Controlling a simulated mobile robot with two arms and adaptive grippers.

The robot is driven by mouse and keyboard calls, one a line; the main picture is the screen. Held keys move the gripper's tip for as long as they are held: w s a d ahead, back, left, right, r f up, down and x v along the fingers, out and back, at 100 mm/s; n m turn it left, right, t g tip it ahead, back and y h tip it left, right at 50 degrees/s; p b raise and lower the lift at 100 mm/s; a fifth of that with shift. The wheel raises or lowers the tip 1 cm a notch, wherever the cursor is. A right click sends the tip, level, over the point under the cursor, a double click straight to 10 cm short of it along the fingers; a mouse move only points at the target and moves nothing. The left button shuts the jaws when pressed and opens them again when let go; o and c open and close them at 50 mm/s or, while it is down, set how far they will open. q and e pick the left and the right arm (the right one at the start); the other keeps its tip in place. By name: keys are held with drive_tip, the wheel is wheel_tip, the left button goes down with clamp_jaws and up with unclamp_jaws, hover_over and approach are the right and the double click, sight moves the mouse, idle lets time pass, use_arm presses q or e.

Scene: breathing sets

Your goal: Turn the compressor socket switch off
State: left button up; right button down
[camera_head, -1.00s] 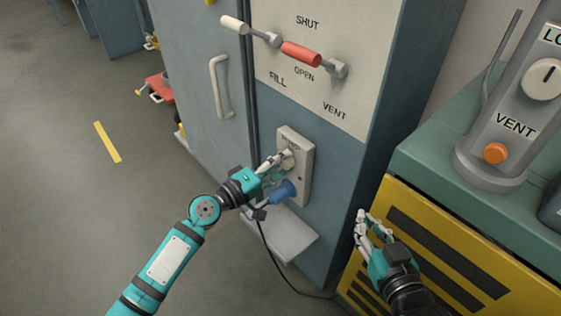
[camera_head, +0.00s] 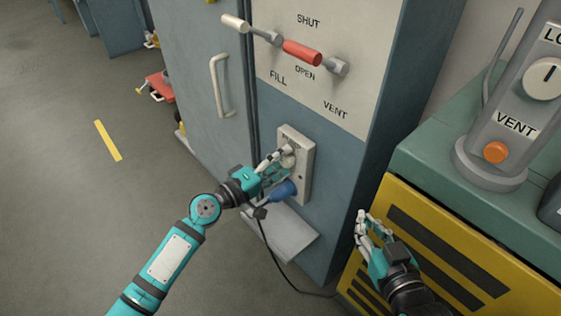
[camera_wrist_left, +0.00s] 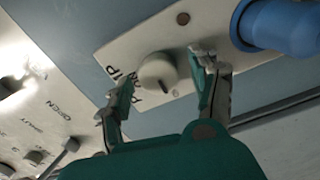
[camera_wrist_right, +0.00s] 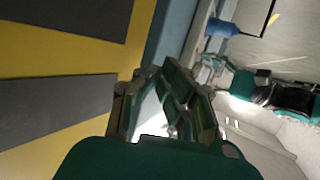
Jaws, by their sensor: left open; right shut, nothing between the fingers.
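The compressor socket (camera_head: 305,175) is a pale plate on the blue-grey cabinet front. Its round switch knob shows in the left wrist view (camera_wrist_left: 158,72), with a dark mark near its lower edge. A blue plug (camera_head: 284,191) sits in the socket below the knob. My left gripper (camera_head: 278,160) is open at the socket. In the left wrist view its fingers (camera_wrist_left: 160,85) stand on either side of the knob, and I cannot tell whether they touch it. My right gripper (camera_head: 366,220) is shut and empty in front of the yellow-and-black striped panel; its fingers also show in the right wrist view (camera_wrist_right: 165,85).
Above the socket are a white lever (camera_head: 235,24) and a red lever (camera_head: 302,53). A black cable (camera_head: 275,262) hangs from the plug past a pale ledge (camera_head: 285,238). At right, a grey unit (camera_head: 500,140) with an orange button stands on the green top.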

use_arm(q)
drive_tip(key=v, duration=1.2)
